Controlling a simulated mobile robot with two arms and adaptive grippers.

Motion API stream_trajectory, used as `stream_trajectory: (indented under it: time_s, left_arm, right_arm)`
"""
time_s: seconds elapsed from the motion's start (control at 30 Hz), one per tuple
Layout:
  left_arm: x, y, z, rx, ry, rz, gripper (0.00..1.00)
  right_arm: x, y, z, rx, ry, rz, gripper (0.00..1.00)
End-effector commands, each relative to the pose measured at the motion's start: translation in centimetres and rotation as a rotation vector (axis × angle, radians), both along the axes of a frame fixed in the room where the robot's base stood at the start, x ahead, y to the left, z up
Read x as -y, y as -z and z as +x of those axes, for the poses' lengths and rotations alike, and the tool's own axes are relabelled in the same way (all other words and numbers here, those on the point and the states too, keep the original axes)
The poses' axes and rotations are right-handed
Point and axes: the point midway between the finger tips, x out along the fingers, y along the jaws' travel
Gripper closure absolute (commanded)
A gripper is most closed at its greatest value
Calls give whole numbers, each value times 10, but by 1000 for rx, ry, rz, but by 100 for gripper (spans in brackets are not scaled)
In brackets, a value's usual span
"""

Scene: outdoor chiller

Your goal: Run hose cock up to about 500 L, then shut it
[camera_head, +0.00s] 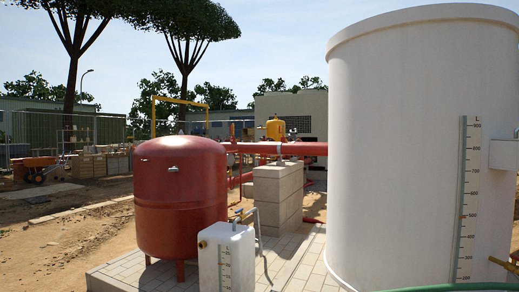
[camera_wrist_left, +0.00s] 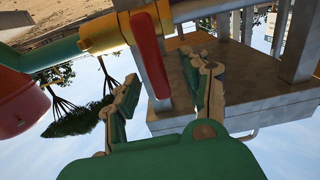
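The hose cock, a brass-yellow valve body (camera_wrist_left: 112,30) with a red lever (camera_wrist_left: 150,55), shows in the left wrist view. It sits between a green hose (camera_wrist_left: 50,54) and a grey pipe (camera_wrist_left: 205,8); the lever lies crosswise to the pipe. My left gripper (camera_wrist_left: 168,80) is open, with the lever between its fingers in the picture; I cannot tell whether they touch it. In the head view the large white tank (camera_head: 400,150) carries a litre scale (camera_head: 463,200) with its higher numbers at the top. I cannot read the level. My right gripper is in neither view.
In the head view a green hose (camera_head: 450,288) crosses the bottom right, below a brass fitting (camera_head: 502,264). A small white tank (camera_head: 226,260) with its own scale stands before a red tank (camera_head: 180,195). Open sandy ground lies left.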

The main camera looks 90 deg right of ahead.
Motion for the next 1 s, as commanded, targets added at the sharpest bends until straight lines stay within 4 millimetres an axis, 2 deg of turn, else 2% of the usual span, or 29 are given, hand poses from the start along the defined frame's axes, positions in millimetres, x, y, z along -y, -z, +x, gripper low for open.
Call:
stream_trajectory:
  time_s: [0.07, 0.23, 0.27, 0.57, 1.0]
  left_arm:
    - [0, 0, 0, 1, 0, 1, 52]
    - [1, 0, 0, 2, 1, 2, 30]
    - [1, 0, 0, 2, 1, 2, 29]
    - [-1, -1, -4, 0, 1, 2, 29]
    - [-18, -3, -52, 0, 1, 3, 29]
  right_arm:
    - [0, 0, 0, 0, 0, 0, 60]
    - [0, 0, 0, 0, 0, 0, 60]
    - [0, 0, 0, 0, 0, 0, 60]
    - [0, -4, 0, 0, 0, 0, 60]
    - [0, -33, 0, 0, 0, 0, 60]
